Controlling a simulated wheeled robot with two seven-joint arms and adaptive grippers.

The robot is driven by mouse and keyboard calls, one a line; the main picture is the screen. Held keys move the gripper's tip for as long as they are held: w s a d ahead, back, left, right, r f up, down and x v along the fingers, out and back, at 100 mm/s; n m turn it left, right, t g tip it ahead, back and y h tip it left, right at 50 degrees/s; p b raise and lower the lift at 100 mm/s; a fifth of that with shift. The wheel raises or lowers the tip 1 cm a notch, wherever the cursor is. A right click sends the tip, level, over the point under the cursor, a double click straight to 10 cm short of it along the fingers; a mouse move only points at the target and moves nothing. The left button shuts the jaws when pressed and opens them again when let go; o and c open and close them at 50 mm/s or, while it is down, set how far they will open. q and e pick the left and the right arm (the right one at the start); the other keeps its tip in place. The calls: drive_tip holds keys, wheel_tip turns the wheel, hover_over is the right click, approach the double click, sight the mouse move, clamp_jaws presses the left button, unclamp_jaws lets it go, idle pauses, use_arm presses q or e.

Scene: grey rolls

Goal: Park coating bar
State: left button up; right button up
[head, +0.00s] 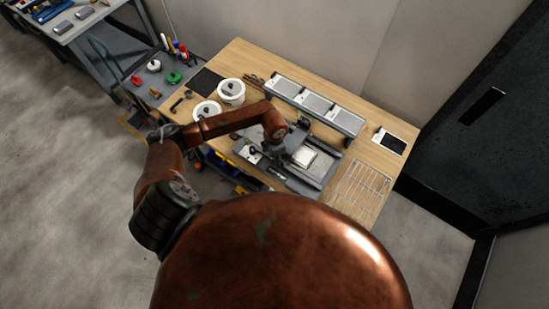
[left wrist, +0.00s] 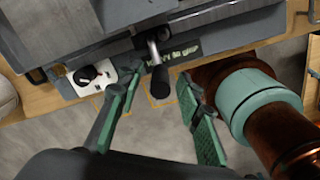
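A grey coating machine (head: 322,172) with a pale plate on its bed sits on the wooden table. My left gripper (head: 280,157) is over its front left part, largely hidden by my arm. In the left wrist view the gripper (left wrist: 160,88) is open, with green-padded fingers apart. A short lever with a black grip (left wrist: 159,82) sticks out from the machine's front edge (left wrist: 205,48) and shows between the fingers; I cannot tell whether they touch it. A white panel with a black knob (left wrist: 92,76) is left of it. I cannot clearly make out the coating bar. My right gripper is not in view.
A long rack with grey panels (head: 313,104) stands behind the machine. Two white tubs (head: 231,93) are at left, a wire rack (head: 360,189) and a tablet (head: 392,143) at right. A side cart (head: 155,82) holds small items. Floor (head: 75,150) at left is clear.

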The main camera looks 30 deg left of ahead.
use_arm(q)
drive_tip(key=shift+c, duration=0.5)
clamp_jaws()
